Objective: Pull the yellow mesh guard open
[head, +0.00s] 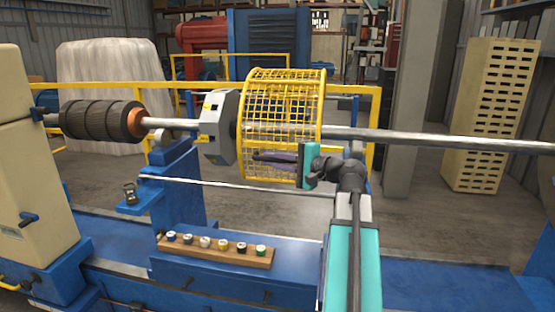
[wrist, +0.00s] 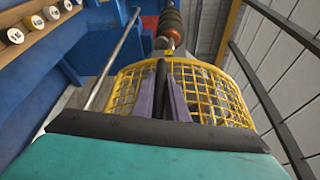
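The yellow mesh guard (head: 283,110) is a drum-shaped cage around the shaft in the middle of the head view. In the wrist view the guard (wrist: 213,92) spreads on both sides of my fingers. My gripper (head: 258,156) points left, low on the near side of the guard. In the wrist view my gripper (wrist: 163,76) shows two purple fingers with a dark bar between them. I cannot tell whether that bar is part of the guard or of the gripper, or whether the fingers touch it.
A steel shaft (head: 440,142) runs right from the guard. A grey bearing block (head: 219,128) stands left of it, then a dark ribbed rotor (head: 102,119). A thin rod (head: 240,187) crosses below. A wooden strip (head: 215,249) holds several small round pieces on the blue bed.

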